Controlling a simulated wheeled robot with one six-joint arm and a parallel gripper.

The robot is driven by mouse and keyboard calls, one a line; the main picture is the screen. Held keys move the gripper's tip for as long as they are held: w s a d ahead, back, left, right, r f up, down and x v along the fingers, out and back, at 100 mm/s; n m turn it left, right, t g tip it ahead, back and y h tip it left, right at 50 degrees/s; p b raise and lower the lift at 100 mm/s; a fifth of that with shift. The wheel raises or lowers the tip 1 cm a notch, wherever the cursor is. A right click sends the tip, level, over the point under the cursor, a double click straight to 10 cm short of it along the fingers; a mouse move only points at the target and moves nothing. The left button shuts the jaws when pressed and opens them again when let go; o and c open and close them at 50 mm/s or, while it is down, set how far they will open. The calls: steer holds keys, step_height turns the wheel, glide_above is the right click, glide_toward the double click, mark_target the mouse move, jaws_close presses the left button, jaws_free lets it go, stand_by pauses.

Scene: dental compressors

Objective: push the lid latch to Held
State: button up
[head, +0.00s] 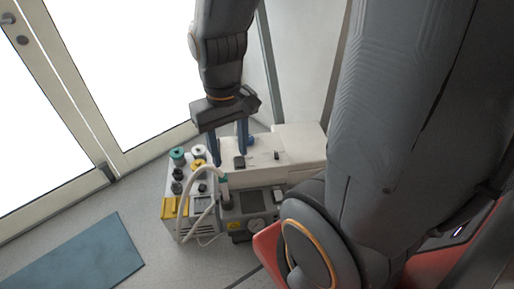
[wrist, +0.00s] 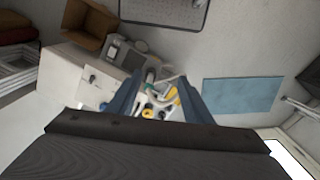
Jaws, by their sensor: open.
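The compressor unit has a cream lid (head: 300,144) with two small dark fittings on top, a square one (head: 239,162) and a smaller one (head: 277,155). Which of these is the lid latch I cannot tell, and no "Held" marking is readable. My gripper (head: 228,156) is open, pointing down over the unit's left end, by the square fitting. In the wrist view its two blue fingers (wrist: 155,92) stand apart with nothing held between them. The cream lid (wrist: 92,84) shows left of the fingers there.
A grey cabinet (head: 185,218) with knobs, yellow parts and a pale hose (head: 205,170) stands left of the lid. A blue mat (head: 85,254) lies on the floor. An open cardboard box (wrist: 88,26) sits beyond. Glass doors (head: 95,75) stand behind.

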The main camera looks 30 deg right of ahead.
steer(key=w+d+f+m+b, duration=0.2)
steer(key=w+d+f+b, duration=0.4)
steer(key=w+f, duration=0.45)
steer(key=m+b, duration=0.2)
steer(key=b, duration=0.6)
glide_toward(240, 164)
steer(key=shift+m, duration=0.3)
steer(key=shift+w+f+b, duration=0.1)
steer(key=shift+f+b, duration=0.45)
steer(key=shift+f, duration=3)
steer(key=shift+c, duration=0.4)
